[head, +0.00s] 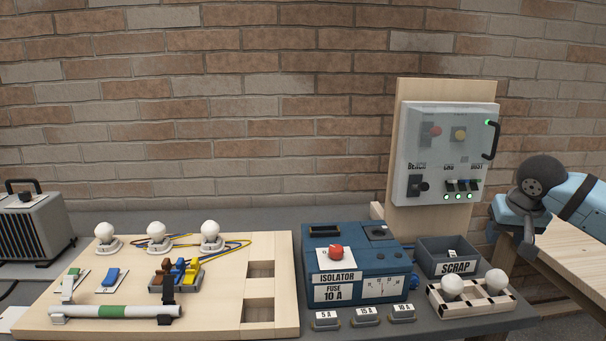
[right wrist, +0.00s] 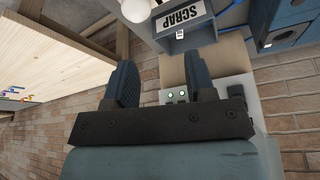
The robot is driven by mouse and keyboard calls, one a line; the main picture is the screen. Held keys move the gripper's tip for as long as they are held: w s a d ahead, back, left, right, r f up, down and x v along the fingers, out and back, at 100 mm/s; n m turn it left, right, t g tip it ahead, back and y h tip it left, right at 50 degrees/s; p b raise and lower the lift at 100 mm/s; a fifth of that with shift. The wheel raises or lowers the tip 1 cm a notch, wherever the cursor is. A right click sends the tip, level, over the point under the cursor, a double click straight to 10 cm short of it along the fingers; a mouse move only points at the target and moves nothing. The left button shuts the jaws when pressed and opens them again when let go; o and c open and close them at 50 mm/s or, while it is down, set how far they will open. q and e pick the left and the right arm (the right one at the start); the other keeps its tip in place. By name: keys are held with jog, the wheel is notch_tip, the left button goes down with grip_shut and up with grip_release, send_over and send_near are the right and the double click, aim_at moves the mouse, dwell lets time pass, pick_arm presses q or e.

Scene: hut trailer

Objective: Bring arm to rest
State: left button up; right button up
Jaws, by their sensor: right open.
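My right arm (head: 578,195) comes in from the right edge in the head view, blue with a dark round joint. My right gripper (head: 522,232) hangs at the right of the panel box, above the gap between the grey bench and a wooden table. In the right wrist view its two dark fingers (right wrist: 160,82) stand apart with nothing between them. The panel box (head: 447,155) with its clear cover and black handle shows beyond the fingers. My left gripper is in neither view.
The scrap bin (head: 436,262), bulb rack (head: 440,303) and blue isolator box (head: 350,250) stand on the bench left of my gripper. A wooden board (head: 215,290) with bulbs and a tube lies farther left. The wooden table (head: 560,245) lies under my right arm.

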jog(key=s+a+f+m+g+y, duration=0.15)
jog(key=a+f+y, duration=0.3)
jog(key=a, duration=0.45)
jog(key=s+a+f+m+g+y, duration=0.1)
jog(key=s+a+f+m+y, duration=0.2)
jog(key=a+f, duration=0.5)
jog(key=s+a+m+t+y, duration=0.2)
jog(key=s+a+m+y, duration=0.35)
jog(key=a+m, duration=0.25)
jog(key=s+a+m+t+y, duration=0.2)
jog(key=s+a+m+y, duration=0.2)
jog(key=a+m+y, duration=0.4)
jog(key=s+d+f+n+t+h, duration=0.3)
jog(key=s+d+f+n+h, duration=0.2)
jog(key=s+f+n+h, duration=0.6)
jog(key=s+d+f+n+t+h, duration=0.2)
jog(key=s+d+f+n+h, duration=0.35)
jog(key=f+n, duration=0.9)
pick_arm(q)
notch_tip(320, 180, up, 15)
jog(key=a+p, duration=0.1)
jog(key=p, duration=1.7)
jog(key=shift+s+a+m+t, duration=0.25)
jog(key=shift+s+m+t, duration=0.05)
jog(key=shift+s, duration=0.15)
pick_arm(e)
jog(key=s+r, duration=0.3)
jog(key=r, duration=1.1)
jog(key=shift+r+n, duration=0.3)
jog(key=shift+r, duration=0.1)
